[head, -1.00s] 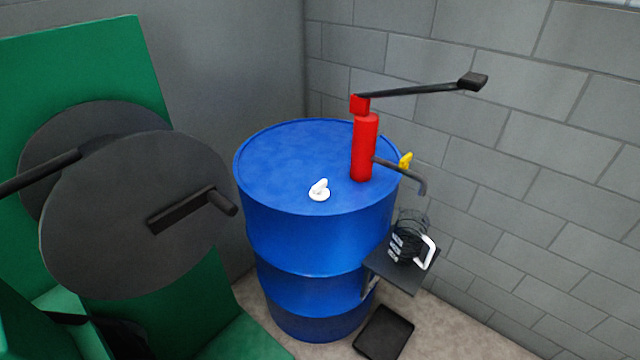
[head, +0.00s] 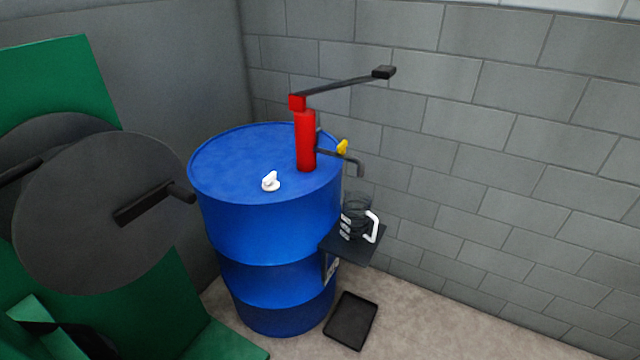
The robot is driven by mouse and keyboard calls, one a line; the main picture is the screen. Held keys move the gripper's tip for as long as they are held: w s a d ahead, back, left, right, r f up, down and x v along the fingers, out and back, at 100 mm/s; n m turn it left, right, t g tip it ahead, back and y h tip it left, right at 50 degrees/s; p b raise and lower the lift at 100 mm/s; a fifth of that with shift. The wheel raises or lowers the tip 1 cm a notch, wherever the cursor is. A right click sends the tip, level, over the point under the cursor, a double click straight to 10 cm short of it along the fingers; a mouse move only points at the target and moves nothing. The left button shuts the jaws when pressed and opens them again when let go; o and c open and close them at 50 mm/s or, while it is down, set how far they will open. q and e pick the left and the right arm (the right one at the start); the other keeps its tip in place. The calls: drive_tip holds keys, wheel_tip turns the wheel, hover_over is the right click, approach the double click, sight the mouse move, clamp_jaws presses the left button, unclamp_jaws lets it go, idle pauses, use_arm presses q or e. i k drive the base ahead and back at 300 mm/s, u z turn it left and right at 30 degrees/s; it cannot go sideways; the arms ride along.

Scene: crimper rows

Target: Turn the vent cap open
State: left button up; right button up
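The vent cap (head: 270,182) is a small white cap with a raised grip, on the top of the blue drum (head: 262,232) near its front edge. A red hand pump (head: 306,140) stands upright on the drum top, right of the cap, with a long black lever and a dark spout. A yellow piece (head: 342,147) sits on the spout. Neither of my grippers is in the head view, and nothing touches the cap.
A clear jug with a white handle (head: 372,227) stands on a small dark shelf (head: 352,250) at the drum's right side. A black tray (head: 351,320) lies on the floor. A green machine with grey discs (head: 95,215) fills the left. Block walls stand behind. Floor at right is clear.

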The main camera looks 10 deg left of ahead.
sight(270, 179)
drive_tip(key=u, duration=0.25)
drive_tip(key=k, duration=0.15)
drive_tip(key=z, duration=1)
drive_tip(key=i, duration=0.7)
drive_tip(key=u, duration=0.3)
